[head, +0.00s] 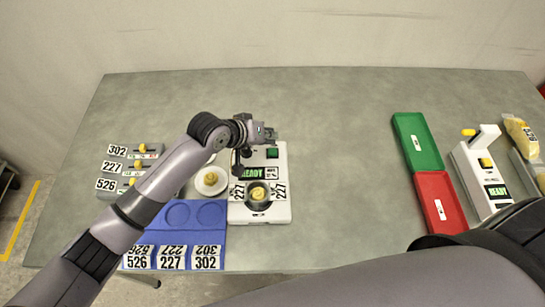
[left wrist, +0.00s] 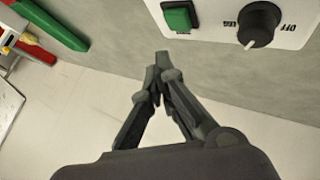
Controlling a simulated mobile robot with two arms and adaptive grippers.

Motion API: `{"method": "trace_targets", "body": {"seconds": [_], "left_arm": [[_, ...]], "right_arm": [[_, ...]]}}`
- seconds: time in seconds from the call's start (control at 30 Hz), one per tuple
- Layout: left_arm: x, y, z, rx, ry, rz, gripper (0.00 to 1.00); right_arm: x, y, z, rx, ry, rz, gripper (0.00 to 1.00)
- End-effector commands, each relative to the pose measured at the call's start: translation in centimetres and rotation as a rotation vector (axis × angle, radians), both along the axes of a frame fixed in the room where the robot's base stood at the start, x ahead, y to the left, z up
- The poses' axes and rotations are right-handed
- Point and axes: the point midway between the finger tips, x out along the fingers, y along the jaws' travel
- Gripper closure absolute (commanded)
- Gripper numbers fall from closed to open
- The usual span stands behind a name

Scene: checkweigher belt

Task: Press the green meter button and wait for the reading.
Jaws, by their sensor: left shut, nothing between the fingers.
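The white meter (head: 238,213) stands mid-table, with a green button (head: 272,153) near its back edge and a display (head: 257,173) reading READY. A round holder on it contains a yellow item (head: 258,194). My left gripper (head: 266,133) is shut and empty, just behind the button. In the left wrist view, my closed fingertips (left wrist: 162,58) are just below the square green button (left wrist: 180,17), apart from it in the picture; the height gap is unclear. A black dial (left wrist: 257,25) sits right of the button. My right gripper is out of view.
A blue tray (head: 150,236) with number cards and a white dish (head: 211,181) are left of the meter. Numbered sliders (head: 142,149) stand farther left. Green (head: 417,143) and red (head: 441,203) trays and a second READY device (head: 478,175) are right. The middle-right table is clear.

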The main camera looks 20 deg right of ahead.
Motion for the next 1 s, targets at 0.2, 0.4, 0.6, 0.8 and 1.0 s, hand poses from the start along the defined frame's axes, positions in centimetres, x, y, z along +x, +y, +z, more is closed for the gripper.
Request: {"method": "trace_targets", "body": {"seconds": [0.2, 0.4, 0.6, 0.8, 1.0], "left_arm": [[0.0, 0.0, -2.0, -0.001, 0.001, 0.001, 1.0], [0.0, 0.0, -2.0, 0.0, 0.001, 0.001, 1.0], [0.0, 0.0, -2.0, 0.0, 0.001, 0.001, 1.0], [0.0, 0.0, -2.0, 0.0, 0.001, 0.001, 1.0], [0.0, 0.0, -2.0, 0.0, 0.001, 0.001, 1.0]], "right_arm": [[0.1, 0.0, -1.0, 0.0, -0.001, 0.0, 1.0], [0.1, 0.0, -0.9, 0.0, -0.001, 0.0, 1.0], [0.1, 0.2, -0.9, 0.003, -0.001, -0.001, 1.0], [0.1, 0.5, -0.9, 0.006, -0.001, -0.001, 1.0], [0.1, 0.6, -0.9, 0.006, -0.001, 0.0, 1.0]]}}
